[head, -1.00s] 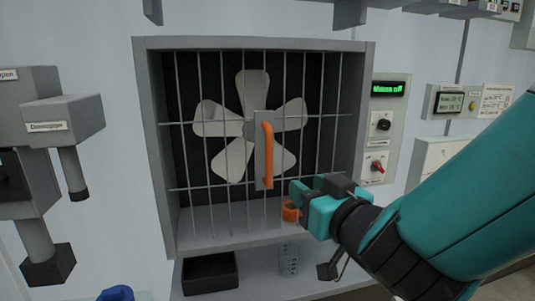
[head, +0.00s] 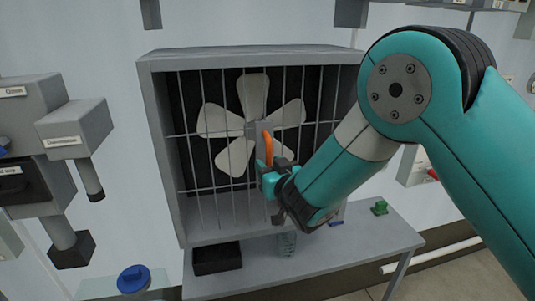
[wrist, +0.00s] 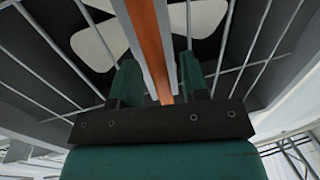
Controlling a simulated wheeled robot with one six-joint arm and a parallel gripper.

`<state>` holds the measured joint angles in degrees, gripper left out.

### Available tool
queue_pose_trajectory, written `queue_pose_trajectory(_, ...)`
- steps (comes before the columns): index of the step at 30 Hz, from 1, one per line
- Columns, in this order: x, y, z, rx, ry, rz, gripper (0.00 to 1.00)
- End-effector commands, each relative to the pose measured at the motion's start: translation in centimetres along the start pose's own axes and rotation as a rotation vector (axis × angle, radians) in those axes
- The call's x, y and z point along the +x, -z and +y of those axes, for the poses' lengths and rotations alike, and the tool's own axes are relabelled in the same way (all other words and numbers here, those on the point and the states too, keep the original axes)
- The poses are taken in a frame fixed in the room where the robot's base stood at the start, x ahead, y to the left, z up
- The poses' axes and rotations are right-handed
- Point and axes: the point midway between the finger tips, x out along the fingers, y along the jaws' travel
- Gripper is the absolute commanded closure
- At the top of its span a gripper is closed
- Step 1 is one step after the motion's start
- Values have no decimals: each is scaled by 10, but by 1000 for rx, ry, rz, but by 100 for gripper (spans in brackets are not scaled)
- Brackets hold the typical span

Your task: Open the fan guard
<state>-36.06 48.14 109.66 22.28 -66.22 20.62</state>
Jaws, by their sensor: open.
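The fan guard (head: 190,134) is a grid of thin grey bars across the front of a grey box, and it looks shut. Behind it is a pale fan (head: 253,95). The guard carries an upright orange handle (head: 266,146) on a grey plate, which also shows in the wrist view (wrist: 150,45). My gripper (head: 269,172) is at the lower part of this handle. In the wrist view my gripper (wrist: 160,82) is open, with the handle between its two fingers. I cannot tell whether either finger touches it. The handle's lower end is hidden in the head view.
A shelf (head: 375,238) below the box holds a black tray (head: 217,257), a clear cup (head: 287,244) and a green object (head: 380,207). Grey labelled units (head: 75,128) stand out at the left. A blue-capped container (head: 134,279) is at lower left. My arm covers the right side.

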Motion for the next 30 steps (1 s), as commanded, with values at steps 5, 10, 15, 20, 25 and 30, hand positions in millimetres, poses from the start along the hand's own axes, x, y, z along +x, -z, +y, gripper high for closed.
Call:
queue_pose_trajectory(5,7,0,0,0,0,0,59)
queue_pose_trajectory(10,7,-1,0,0,0,0,59)
queue_pose_trajectory(15,7,-1,0,0,1,0,86)
queue_pose_trajectory(20,7,0,0,0,1,0,100)
queue_pose_trajectory(25,7,-2,-3,2,2,0,100)
queue_pose_trajectory(30,4,-5,-13,1,-3,2,100)
